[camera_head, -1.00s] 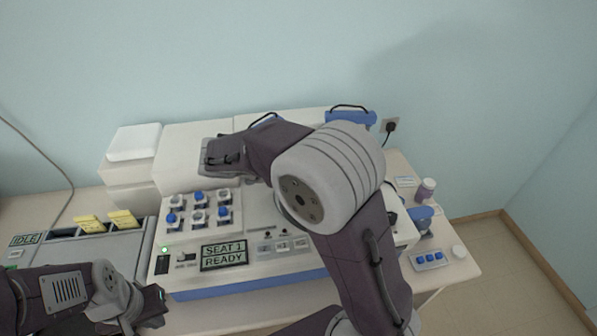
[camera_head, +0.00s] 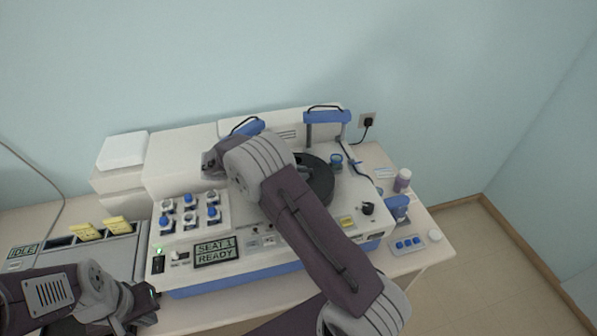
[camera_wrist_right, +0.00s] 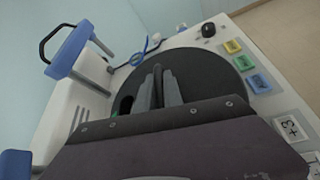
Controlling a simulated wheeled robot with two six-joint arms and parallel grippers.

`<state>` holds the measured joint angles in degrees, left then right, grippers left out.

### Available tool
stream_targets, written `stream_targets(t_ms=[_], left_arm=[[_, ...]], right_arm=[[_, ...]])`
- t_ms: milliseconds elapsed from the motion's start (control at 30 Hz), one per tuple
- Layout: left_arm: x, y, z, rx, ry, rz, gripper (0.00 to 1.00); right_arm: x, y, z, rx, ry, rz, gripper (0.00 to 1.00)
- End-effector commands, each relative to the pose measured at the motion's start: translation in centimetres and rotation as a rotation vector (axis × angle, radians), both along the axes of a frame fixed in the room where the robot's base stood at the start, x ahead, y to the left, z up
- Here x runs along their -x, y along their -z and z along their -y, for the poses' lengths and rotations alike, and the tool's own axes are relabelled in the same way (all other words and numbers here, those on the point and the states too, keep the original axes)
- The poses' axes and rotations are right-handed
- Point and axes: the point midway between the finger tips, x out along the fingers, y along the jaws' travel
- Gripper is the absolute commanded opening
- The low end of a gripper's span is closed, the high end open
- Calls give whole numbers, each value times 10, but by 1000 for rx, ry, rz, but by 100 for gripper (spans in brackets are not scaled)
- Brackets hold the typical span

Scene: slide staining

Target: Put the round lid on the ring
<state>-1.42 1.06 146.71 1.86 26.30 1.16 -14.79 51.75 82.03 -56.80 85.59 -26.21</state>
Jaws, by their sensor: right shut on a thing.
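The round lid, a wide dark disc (camera_head: 322,183), shows past my right forearm over the right part of the white machine. It fills the middle of the right wrist view (camera_wrist_right: 212,78). My right gripper (camera_wrist_right: 158,88) is shut on the lid, its fingers upright near the disc's middle. The grip point is hard to make out, and in the head view my arm hides the fingers. I cannot make out the ring; the disc and arm cover that area. My left gripper (camera_head: 150,297) is low at the left, away from the lid; its jaws are unclear.
Blue brackets with black handles (camera_head: 328,116) stand behind the disc. A black knob (camera_head: 367,208) and coloured buttons (camera_wrist_right: 259,83) lie at its front right. Blue and white knobs (camera_head: 188,215) are at the left.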

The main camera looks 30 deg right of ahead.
Motion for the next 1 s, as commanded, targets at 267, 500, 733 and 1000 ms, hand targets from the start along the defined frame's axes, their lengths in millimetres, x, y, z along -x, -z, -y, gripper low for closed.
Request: stream_targets(t_ms=[267,500,733,1000], left_arm=[[0,-4,0,0,0,0,0],[0,-3,0,0,0,0,0],[0,-3,0,0,0,0,0],[0,8,0,0,0,0,0]], right_arm=[[0,10,0,1,0,2,0],[0,12,0,0,0,1,33],[0,12,0,0,0,1,33],[-3,3,-21,-1,-3,6,33]])
